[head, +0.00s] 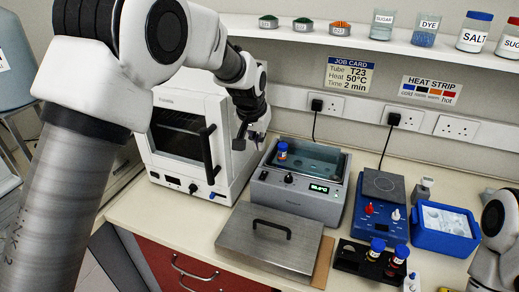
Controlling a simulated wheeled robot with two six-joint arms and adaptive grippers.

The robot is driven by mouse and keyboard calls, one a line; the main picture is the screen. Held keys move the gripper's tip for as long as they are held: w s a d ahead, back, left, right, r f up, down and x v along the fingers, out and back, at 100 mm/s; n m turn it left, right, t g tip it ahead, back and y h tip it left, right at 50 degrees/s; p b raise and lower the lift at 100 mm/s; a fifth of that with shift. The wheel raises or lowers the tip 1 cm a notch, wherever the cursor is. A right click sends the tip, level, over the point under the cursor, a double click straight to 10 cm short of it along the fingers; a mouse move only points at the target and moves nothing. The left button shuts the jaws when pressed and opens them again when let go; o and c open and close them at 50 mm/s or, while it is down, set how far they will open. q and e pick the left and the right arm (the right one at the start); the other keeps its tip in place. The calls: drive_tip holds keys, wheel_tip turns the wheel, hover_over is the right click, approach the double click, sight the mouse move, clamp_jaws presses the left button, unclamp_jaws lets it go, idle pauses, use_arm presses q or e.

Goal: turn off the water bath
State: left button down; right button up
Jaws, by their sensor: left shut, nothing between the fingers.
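The water bath (325,206) is a grey box with an open top and water inside, standing at the middle of the bench. Its front panel has a dark knob (289,178) and a lit green display (319,188) that seems to read 50.0°C. A tube with a blue cap (282,150) stands in the bath at its left end. My left gripper (247,142) is shut and empty, up and to the left of the bath, in front of the white oven's right side. My right gripper is out of view; only part of that arm shows at the right edge.
A metal lid with a black handle (245,250) lies in front of the bath. A white oven (188,175) stands left. A blue device (383,210), a blue ice box (440,244) and a black tube rack (350,262) are right. A shelf (300,38) overhangs behind.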

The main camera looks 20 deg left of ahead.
use_arm(q)
drive_tip(key=w+r+t, duration=0.1)
drive_tip(key=w+t, duration=0.3)
drive_tip(key=w, duration=0.1)
drive_tip(key=s+f+t+b, duration=0.8)
drive_tip(key=s+b, duration=0.3)
drive_tip(key=b, duration=0.5)
drive_tip(key=shift+s+a+f+t+b, duration=0.3)
drive_tip(key=shift+s+f, duration=0.1)
drive_tip(key=shift+f, duration=0.5)
